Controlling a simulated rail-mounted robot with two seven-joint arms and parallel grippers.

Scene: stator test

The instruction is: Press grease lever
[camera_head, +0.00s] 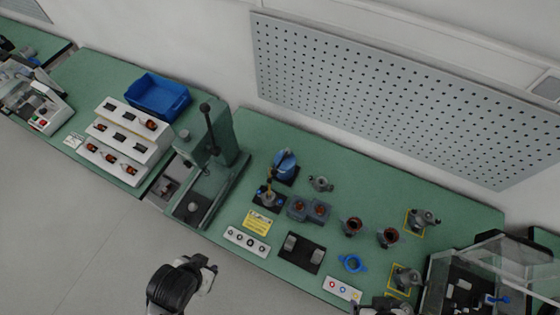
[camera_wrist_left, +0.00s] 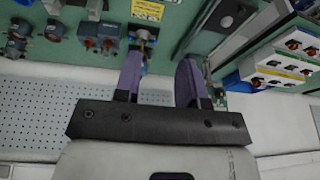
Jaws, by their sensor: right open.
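A blue device (camera_head: 285,163) stands on the green bench, left of the pegboard's middle. Just in front of it is a brass-coloured upright part (camera_head: 268,187) on a dark base. I cannot tell which piece is the grease lever. In the left wrist view the brass part (camera_wrist_left: 142,35) shows beyond the left fingertip, partly covered by it. My left gripper (camera_head: 205,270) is in front of the bench edge; its two fingers (camera_wrist_left: 161,62) are apart with nothing between them. My right gripper (camera_head: 385,304) is at the bottom edge, partly cut off, open, near the bench's front.
A green press (camera_head: 223,145) with a tall black-knobbed lever stands left of the blue device. A yellow label (camera_head: 260,222), a white button strip (camera_head: 247,241) and a black fixture (camera_head: 301,252) lie in front.

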